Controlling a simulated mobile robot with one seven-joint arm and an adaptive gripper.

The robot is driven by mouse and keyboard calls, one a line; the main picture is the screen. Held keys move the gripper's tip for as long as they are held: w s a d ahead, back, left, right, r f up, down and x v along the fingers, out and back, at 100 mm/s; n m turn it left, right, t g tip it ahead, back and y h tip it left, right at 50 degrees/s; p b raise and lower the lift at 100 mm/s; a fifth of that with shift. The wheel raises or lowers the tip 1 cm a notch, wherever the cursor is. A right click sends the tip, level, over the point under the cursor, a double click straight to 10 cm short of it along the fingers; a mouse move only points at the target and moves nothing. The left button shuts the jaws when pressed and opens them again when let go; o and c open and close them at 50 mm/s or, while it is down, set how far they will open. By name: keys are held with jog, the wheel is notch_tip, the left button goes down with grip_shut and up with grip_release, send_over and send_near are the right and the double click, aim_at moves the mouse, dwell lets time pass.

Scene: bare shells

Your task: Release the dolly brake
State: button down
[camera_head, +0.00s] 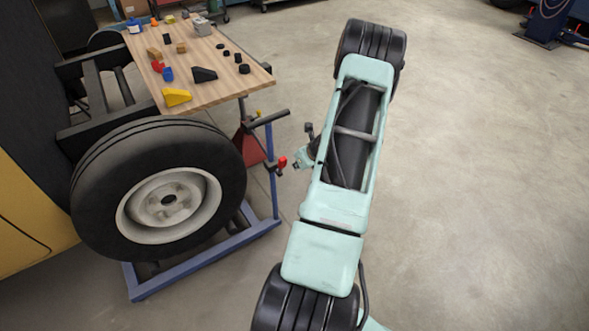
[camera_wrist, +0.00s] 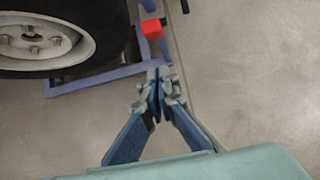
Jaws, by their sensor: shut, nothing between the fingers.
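The blue wheel dolly (camera_head: 205,262) stands under a large truck wheel (camera_head: 170,195); its frame also shows in the wrist view (camera_wrist: 97,78). A red-ended lever (camera_head: 282,162) sticks out from the dolly's upright post, toward my gripper. In the wrist view the red end (camera_wrist: 152,29) lies just beyond my fingertips. My gripper (camera_head: 298,164) is shut and empty, just right of the red end in the head view. In the wrist view the fingertips (camera_wrist: 157,73) meet, with a small gap in the picture between them and the red end. Most of the gripper is small in the head view.
A wooden-topped table (camera_head: 205,85) with several small blocks stands behind the wheel. A dark handle bar (camera_head: 265,119) tops the dolly's post. A red stand (camera_head: 248,145) is behind it. The concrete floor (camera_head: 480,170) to the right is clear.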

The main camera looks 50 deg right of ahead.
jog(key=shift+v, duration=1.95)
jog(key=shift+w+r, duration=0.15)
jog(key=shift+w, duration=0.05)
